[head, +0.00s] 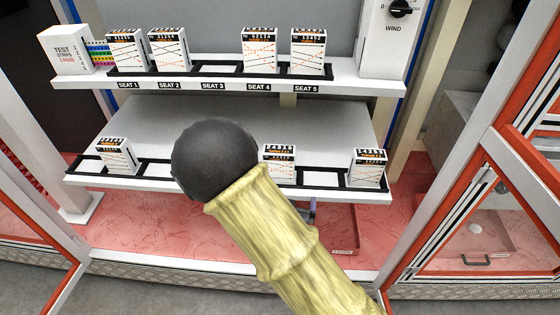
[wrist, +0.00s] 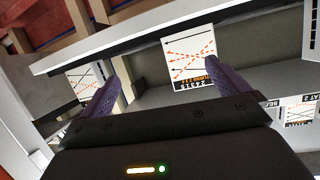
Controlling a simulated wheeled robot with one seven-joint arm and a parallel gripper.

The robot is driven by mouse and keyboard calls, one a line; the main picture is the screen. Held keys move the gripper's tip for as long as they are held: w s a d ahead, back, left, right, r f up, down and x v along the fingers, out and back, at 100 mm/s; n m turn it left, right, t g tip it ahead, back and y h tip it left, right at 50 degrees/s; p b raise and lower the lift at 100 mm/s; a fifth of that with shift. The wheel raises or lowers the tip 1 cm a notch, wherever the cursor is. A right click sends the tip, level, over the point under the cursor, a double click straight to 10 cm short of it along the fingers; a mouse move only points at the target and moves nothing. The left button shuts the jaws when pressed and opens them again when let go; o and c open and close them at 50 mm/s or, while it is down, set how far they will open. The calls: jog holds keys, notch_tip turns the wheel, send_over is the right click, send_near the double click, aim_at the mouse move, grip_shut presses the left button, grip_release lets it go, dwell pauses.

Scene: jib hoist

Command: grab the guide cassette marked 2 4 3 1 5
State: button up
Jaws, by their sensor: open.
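My gripper (wrist: 188,66) is open in the wrist view, its two dark fingers spread.
The upper shelf (head: 345,83) holds cassettes at seats 1 (head: 127,52), 2 (head: 169,50), 4 (head: 259,51) and 5 (head: 307,52); seat 3 is empty. A test strips box (head: 68,50) stands at its left. A red-framed door (head: 440,190) stands right.

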jog(key=s+a+r+n+t+y+p, duration=0.1)
jog(key=s+a+r+n+t, duration=0.1)
jog(key=a+r+t, duration=0.2)
jog(key=shift+r, duration=0.45)
jog(key=shift+w+d, duration=0.1)
jog(key=shift+w, duration=0.05)
send_near(280, 146)
jog(key=w, duration=0.5)
jog(key=shift+w+d+f+p, duration=0.1)
jog(key=shift+d+f+p, duration=0.15)
jog(key=shift+f+p, duration=0.1)
jog(key=w, duration=0.5)
jog(key=shift+w, duration=0.1)
jog(key=c, duration=1.5)
